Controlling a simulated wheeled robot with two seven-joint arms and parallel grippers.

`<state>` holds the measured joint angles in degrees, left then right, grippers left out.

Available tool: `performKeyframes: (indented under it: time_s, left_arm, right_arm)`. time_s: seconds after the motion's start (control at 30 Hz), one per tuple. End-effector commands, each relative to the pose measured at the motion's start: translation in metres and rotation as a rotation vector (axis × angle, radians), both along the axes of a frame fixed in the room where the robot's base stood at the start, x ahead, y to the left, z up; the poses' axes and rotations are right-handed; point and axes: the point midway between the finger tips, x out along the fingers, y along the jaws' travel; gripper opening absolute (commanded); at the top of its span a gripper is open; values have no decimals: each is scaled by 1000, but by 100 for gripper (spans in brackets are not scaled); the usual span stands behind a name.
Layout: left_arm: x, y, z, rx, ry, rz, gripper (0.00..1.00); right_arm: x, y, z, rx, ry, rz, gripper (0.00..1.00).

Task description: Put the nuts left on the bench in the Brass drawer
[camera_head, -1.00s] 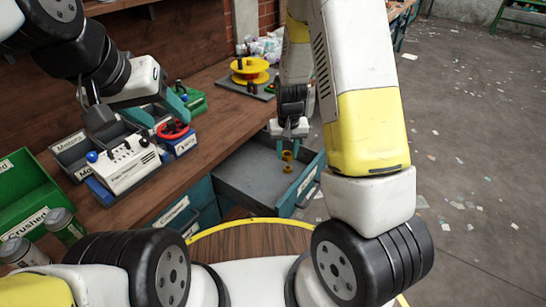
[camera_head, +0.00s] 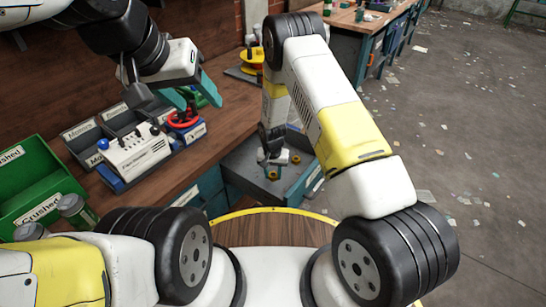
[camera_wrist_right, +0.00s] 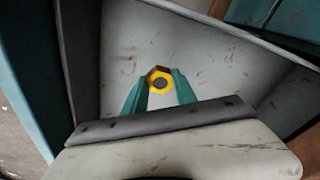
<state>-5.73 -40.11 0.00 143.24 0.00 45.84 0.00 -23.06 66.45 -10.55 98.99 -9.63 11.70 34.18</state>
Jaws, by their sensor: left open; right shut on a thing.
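My right gripper (camera_head: 273,172) is inside an open grey-lined drawer (camera_head: 240,165) below the bench edge. It is shut on a brass nut (camera_wrist_right: 160,84), which sits between the teal fingertips in the right wrist view. Another brass nut (camera_head: 295,158) shows in the drawer to the right of the gripper in the head view. The drawer's front label is too small to read. My left gripper (camera_head: 198,103) is open and empty above the bench (camera_head: 215,125). I see no loose nuts on the visible part of the bench top.
A white device (camera_head: 135,155), grey bins (camera_head: 85,135) and a red ring (camera_head: 183,118) stand on the bench at left. A green bin (camera_head: 40,190) and cans (camera_head: 77,212) are nearer. A yellow spool (camera_head: 250,60) stands at the back.

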Motion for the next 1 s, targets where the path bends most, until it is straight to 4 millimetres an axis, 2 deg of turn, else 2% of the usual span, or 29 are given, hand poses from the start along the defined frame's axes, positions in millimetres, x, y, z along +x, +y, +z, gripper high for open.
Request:
performKeyframes:
  time_s: [0.23,0.97,1.0]
  left_arm:
    - [0,0,0,0,0,0,56]
    - [0,0,0,0,0,0,56]
    - [0,0,0,0,0,0,56]
  right_arm:
    - [-1,0,-33,-1,2,2,0]
    - [0,0,-45,0,0,1,0]
    - [-1,0,-45,0,1,1,37]
